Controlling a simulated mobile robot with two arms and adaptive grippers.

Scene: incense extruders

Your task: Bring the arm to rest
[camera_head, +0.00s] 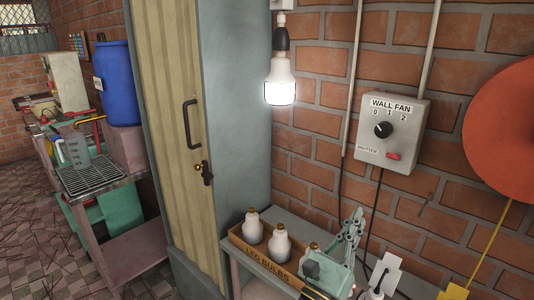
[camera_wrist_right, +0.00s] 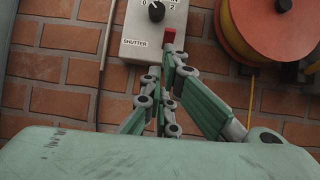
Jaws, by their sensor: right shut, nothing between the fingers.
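My right gripper (camera_head: 356,213) is green and grey and points up near the brick wall, below the wall fan box (camera_head: 418,112). In the right wrist view the gripper (camera_wrist_right: 169,50) shows its fingers closed together and empty, in line with the red shutter switch (camera_wrist_right: 169,36). In the head view the fingertips are apart from the switch (camera_head: 393,156) and lower than it. The fan box has a black knob (camera_head: 383,130). My left gripper is in neither view.
A box labelled LED BULBS (camera_head: 262,261) holding several bulbs sits on a shelf near my right gripper. A lit bulb (camera_head: 281,92) hangs above. A large orange disc (camera_head: 508,130) is at right. A tall cabinet (camera_head: 235,130) stands left of the wall section.

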